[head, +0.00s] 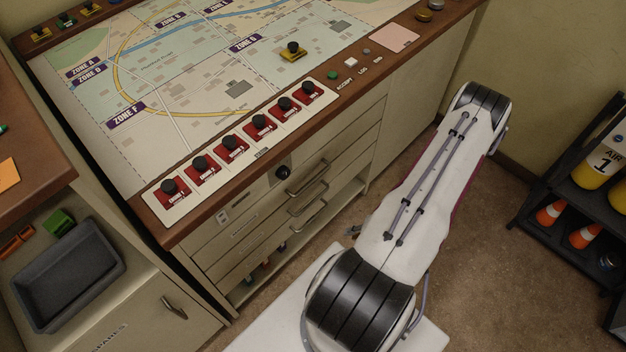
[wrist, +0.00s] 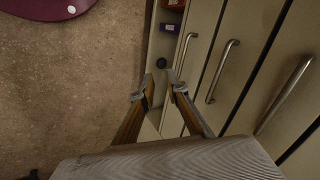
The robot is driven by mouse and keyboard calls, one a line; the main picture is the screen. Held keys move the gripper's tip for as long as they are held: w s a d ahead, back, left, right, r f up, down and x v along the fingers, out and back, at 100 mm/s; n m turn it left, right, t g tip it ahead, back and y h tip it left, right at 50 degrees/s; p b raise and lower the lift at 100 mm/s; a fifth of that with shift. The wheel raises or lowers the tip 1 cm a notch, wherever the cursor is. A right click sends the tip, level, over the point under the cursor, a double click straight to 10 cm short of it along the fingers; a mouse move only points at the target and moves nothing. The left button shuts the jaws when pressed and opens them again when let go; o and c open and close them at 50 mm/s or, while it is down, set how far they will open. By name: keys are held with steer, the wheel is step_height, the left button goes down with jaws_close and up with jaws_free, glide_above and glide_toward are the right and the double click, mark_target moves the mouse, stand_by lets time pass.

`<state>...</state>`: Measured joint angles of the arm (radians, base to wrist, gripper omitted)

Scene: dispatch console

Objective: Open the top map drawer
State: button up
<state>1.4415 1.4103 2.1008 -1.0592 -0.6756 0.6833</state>
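The map drawers are stacked in the console front, and all look shut. The top drawer's bar handle (head: 306,178) is the uppermost in the head view. The wrist view shows the fronts turned sideways, with three bar handles. The rightmost handle (wrist: 283,95) is the upper one; the middle handle (wrist: 221,71) and left handle (wrist: 186,50) are lower. My gripper (wrist: 159,78) is open, with nothing between its fingers. It is left of the handles in the wrist view, near the low shelf, touching none. In the head view my arm mostly hides it.
An open shelf (wrist: 165,40) with small items lies below the drawers. A black knob (head: 283,172) is on the console front. A grey tray (head: 68,275) stands on the left cabinet. A black rack (head: 575,205) with cones stands right. Carpet (head: 500,265) is clear between.

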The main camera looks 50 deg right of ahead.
steer(key=w+a+r+m+t, duration=0.2)
steer(key=w+t, duration=0.2)
steer(key=w, duration=0.2)
steer(key=m+t, duration=0.3)
steer(key=t, duration=0.2)
glide_toward(313, 180)
steer(key=shift+w+a+f+h, duration=0.1)
steer(key=shift+w+f+h, duration=0.15)
steer(key=shift+w, duration=0.3)
steer(key=shift+w+a+f+h, duration=0.15)
steer(key=shift+w+f, duration=0.15)
steer(key=shift+w, duration=0.3)
steer(key=shift+w, duration=0.2)
steer(key=shift+x, duration=3.7)
jaws_close()
